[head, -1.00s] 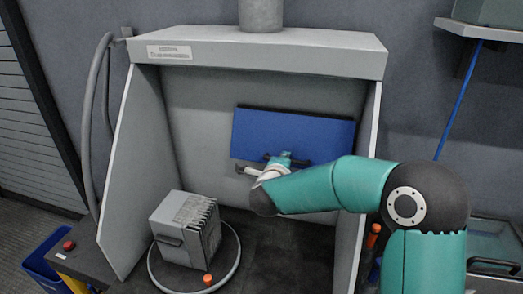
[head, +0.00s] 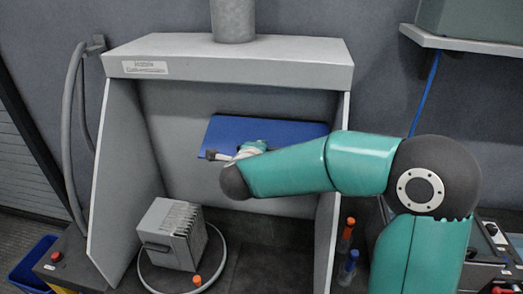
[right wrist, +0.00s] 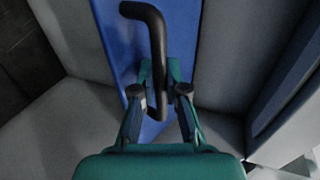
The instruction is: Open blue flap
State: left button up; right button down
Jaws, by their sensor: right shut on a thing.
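The blue flap (head: 285,130) is a flat panel at the back wall of the grey hood in the head view. Its lower part is partly hidden behind my right arm. A dark bent bar handle (right wrist: 157,35) is on the flap, which also shows as a blue strip (right wrist: 182,30) in the right wrist view. My right gripper (right wrist: 159,92) has its two fingers on either side of the handle and is shut on it. In the head view the right gripper (head: 247,149) is in front of the flap, its fingers mostly hidden. My left gripper is in neither view.
The grey hood has a left side wall (head: 125,160) and a right side wall (head: 327,220) around the flap. A grey finned box (head: 172,235) stands inside a ring (head: 222,262) on the hood floor. Small bottles (head: 347,245) stand right of the hood.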

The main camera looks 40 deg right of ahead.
jog(key=shift+r, duration=0.35)
jog(key=c, duration=1.2)
grip_release()
jog(key=shift+d+f, duration=0.1)
jog(key=shift+s+a, duration=0.2)
jog(key=shift+a, duration=0.2)
jog(key=v, duration=1.1)
jog(key=shift+s, duration=0.15)
